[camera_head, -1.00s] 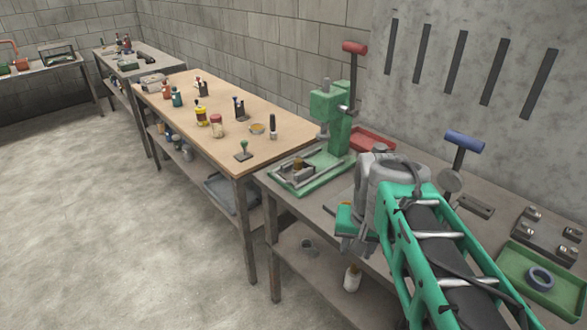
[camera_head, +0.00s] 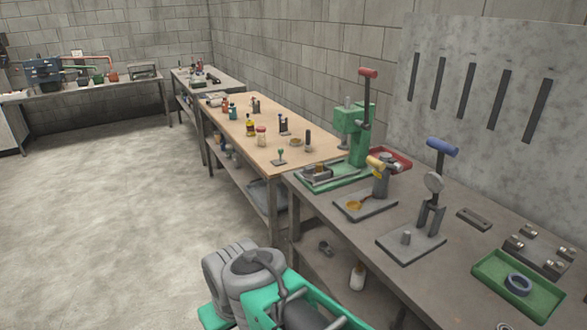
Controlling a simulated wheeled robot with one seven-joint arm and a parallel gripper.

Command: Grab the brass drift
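I cannot clearly pick out the brass drift. A small gold-coloured piece (camera_head: 355,204) lies on the base plate of a grey hand tool with a yellow handle (camera_head: 381,166) on the near bench; it is too small to tell what it is. My arm's grey wrist and green links fill the bottom middle, in front of the bench and over the floor side. My gripper's fingers are below the picture edge, so whether they hold anything is hidden.
The near grey bench (camera_head: 455,262) holds a green press (camera_head: 353,135), a red tray (camera_head: 400,157), a blue-handled tool (camera_head: 434,190) and a green tray (camera_head: 489,272) with a blue ring (camera_head: 518,283). A wooden bench (camera_head: 235,112) with bottles stands beyond. The floor (camera_head: 110,210) at left is open.

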